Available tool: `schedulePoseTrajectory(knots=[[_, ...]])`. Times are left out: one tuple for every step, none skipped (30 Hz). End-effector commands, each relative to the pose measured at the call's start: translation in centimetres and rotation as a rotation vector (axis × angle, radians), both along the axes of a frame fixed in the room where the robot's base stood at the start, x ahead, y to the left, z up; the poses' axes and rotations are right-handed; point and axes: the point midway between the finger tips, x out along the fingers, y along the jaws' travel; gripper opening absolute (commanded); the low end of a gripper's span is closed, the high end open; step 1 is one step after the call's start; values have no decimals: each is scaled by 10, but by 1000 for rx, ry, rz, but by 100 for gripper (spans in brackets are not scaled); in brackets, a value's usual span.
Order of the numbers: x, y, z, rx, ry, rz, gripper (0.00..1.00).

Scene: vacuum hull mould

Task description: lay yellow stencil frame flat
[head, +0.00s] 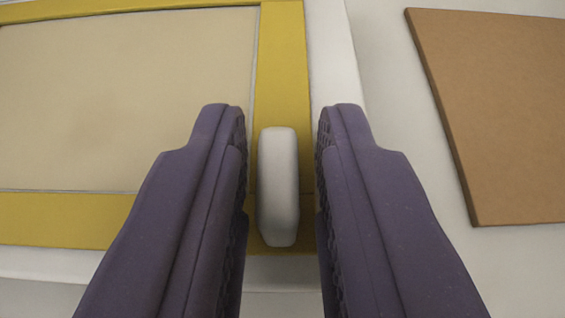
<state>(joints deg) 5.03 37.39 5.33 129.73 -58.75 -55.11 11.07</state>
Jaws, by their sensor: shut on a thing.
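The yellow stencil frame (283,80) fills the upper left, with a beige panel (120,100) inside its border. Its left part runs out of view. A pale, rounded grip (278,190) stands at the frame's near right corner. My gripper (281,125) is shut on this grip, with one dark purple finger on its left side and one on its right. The fingers hide parts of the frame's near and right borders. I cannot tell from this view whether the frame touches the white surface under it.
A white slab or block (335,75) shows past the frame's right and near edges. A flat brown board (500,115) lies to the right on a pale surface (390,90), apart from the frame. A bare pale strip runs between them.

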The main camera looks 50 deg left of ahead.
Motion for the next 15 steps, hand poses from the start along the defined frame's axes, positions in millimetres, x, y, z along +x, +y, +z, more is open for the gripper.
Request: schedulePoseTrajectory(knots=[[0, 0, -1, 0, 0, 0, 0], [0, 0, -1, 0, 0, 0, 0], [0, 0, -2, 0, 0, 0, 0], [0, 0, -1, 0, 0, 0, 30], [0, 0, -1, 0, 0, 0, 37], [0, 0, -1, 0, 0, 0, 47], [0, 0, -1, 0, 0, 0, 53], [0, 0, -1, 0, 0, 0, 53], [0, 0, -1, 0, 0, 0, 53], [0, 0, -1, 0, 0, 0, 53], [0, 0, -1, 0, 0, 0, 53], [0, 0, -1, 0, 0, 0, 53], [0, 0, -1, 0, 0, 0, 53], [0, 0, -1, 0, 0, 0, 53], [0, 0, -1, 0, 0, 0, 53]])
